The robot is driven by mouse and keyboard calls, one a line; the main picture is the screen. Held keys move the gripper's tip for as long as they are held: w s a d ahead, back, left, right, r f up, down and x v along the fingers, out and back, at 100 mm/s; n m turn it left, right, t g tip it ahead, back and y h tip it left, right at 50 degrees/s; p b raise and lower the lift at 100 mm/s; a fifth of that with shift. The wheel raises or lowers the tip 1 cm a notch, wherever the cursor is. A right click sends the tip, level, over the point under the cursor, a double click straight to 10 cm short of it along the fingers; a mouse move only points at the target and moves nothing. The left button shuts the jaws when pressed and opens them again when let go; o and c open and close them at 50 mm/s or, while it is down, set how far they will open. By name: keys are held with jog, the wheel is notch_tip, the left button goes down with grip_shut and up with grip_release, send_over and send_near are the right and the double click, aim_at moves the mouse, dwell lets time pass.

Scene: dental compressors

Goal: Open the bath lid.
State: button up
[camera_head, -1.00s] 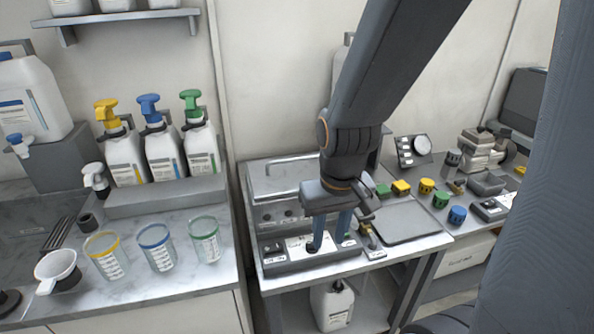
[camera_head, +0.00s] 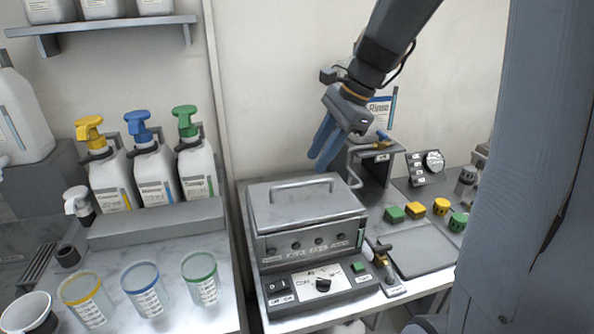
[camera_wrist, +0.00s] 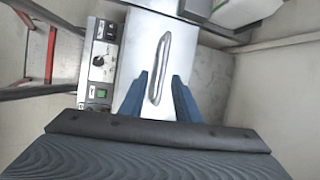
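The bath is a grey metal box with a control panel (camera_head: 322,285) on its front. Its flat lid (camera_head: 270,209) is down, with a long bar handle (camera_head: 300,186) along the top. In the wrist view the lid (camera_wrist: 140,60) and handle (camera_wrist: 160,68) lie ahead of the fingers. My gripper (camera_head: 318,155) is above and behind the right part of the lid, apart from the handle. Its two blue fingers are spread and empty; in the wrist view the gripper (camera_wrist: 158,80) has the handle between the finger lines.
Pump bottles (camera_head: 158,177) and measuring cups (camera_head: 146,288) stand on the left counter. Coloured blocks (camera_head: 414,206) and a flat grey plate (camera_head: 420,252) lie on the right bench.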

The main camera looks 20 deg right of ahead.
aim_at(300, 183)
jog(key=x, duration=0.5)
jog(key=p+x, duration=0.1)
jog(key=x, duration=0.1)
jog(key=shift+w+a, duration=0.25)
jog(key=shift+w, duration=0.1)
grip_shut()
jog(key=shift+d, duration=0.1)
